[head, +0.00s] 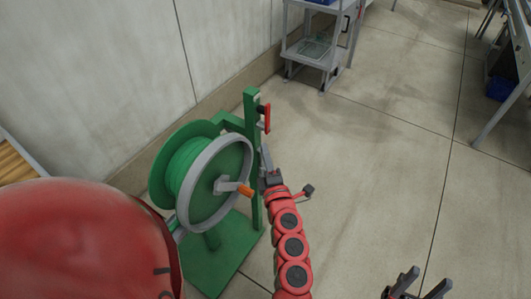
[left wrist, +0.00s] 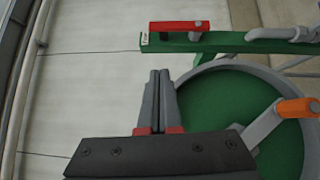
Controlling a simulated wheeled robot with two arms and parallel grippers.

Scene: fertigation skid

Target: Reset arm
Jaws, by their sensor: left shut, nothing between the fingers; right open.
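A green hose reel (head: 185,165) with a grey rim stands by the wall in the head view. Its crank has an orange handle (head: 238,188), which also shows at the right of the left wrist view (left wrist: 298,108). A red lever (head: 266,117) is on the reel's green post (head: 250,110); it also shows at the top of the left wrist view (left wrist: 178,26). My left gripper (head: 264,153) is shut and empty, beside the post and apart from the crank handle. Its closed fingers show in the left wrist view (left wrist: 159,80). My right gripper (head: 423,277) is open and empty at the bottom right.
A grey cart (head: 318,50) stands by the wall at the back. A table with a grey leg (head: 493,118) and a blue bin (head: 499,88) are at the right. The concrete floor (head: 390,150) between them is clear.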

